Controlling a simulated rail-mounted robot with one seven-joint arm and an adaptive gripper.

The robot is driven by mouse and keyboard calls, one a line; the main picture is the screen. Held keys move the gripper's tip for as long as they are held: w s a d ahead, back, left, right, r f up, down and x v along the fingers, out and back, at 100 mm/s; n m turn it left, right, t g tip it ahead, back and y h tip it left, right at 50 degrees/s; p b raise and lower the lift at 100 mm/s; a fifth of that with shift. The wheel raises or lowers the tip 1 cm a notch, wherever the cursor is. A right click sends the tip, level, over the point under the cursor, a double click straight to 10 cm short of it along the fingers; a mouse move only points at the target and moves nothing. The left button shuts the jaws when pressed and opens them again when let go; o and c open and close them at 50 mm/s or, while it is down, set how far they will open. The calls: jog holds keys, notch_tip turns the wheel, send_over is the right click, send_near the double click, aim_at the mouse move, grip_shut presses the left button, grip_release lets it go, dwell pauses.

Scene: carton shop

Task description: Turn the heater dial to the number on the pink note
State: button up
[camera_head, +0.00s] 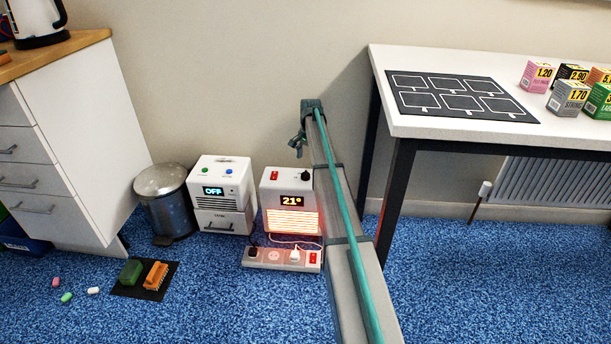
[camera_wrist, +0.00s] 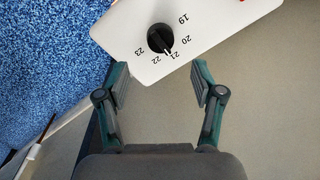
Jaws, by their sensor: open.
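The white heater (camera_head: 289,187) stands on the blue floor, its grille glowing orange and its display reading 21°. A black dial (camera_head: 305,175) sits on its top. In the wrist view the heater's top (camera_wrist: 213,22) carries the dial (camera_wrist: 158,38), ringed by numbers 19 to 23; its white pointer line is toward 21. My gripper (camera_head: 298,143) is above the heater. In the wrist view my gripper (camera_wrist: 160,76) is open and empty, its fingertips apart on either side, with the dial beyond them and untouched. I see no pink note in either view.
A white unit (camera_head: 222,196) showing OFF stands left of the heater, near a metal bin (camera_head: 165,204). A power strip (camera_head: 281,259) with plugs lies in front. A white table (camera_head: 420,58) with cartons stands right; a drawer cabinet (camera_head: 85,120) stands left. Blue floor in front is mostly clear.

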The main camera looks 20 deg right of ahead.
aim_at(306, 172)
jog(key=f+b, duration=0.1)
jog(key=f, duration=0.1)
jog(key=f+b, duration=0.1)
jog(key=f, duration=0.2)
jog(key=f+b, duration=0.1)
jog(key=f, duration=0.2)
jog(key=shift+w+a+f, duration=0.1)
jog(key=shift+w+a, duration=0.05)
jog(key=shift+w, duration=0.1)
jog(key=c, duration=1.1)
jog(key=shift+c, duration=0.2)
jog(key=shift+r+p, duration=0.2)
jog(key=shift+p, duration=0.4)
